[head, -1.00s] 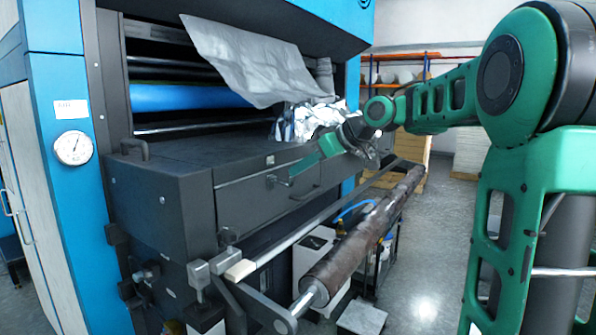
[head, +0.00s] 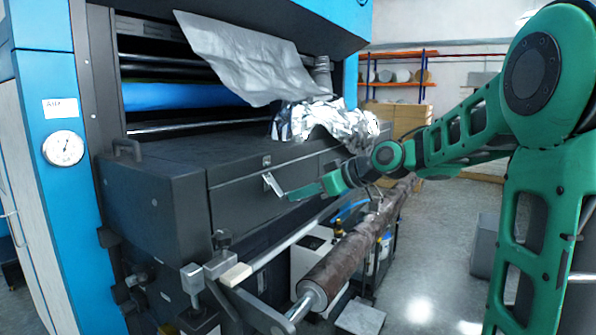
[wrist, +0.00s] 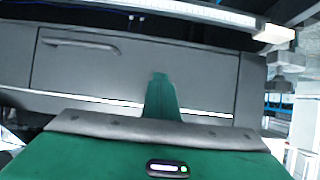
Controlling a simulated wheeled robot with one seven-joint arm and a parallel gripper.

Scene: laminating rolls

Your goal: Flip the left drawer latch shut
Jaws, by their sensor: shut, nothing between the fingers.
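The dark grey drawer front (head: 238,204) is on the machine's face in the head view. A small keeper plate (head: 266,160) sits near its upper edge. The silver latch lever (head: 273,184) is below the plate, tilted, with its upper end just under the plate. My gripper (head: 290,196) is shut and empty, its green fingertips at or very near the lever's lower end; contact cannot be told. The latch cannot be made out there.
A brown roll (head: 345,255) and a pale rail (head: 285,245) run below and in front of the drawer. Crumpled foil (head: 325,120) lies on the machine's top. The floor (head: 430,270) at right is mostly clear.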

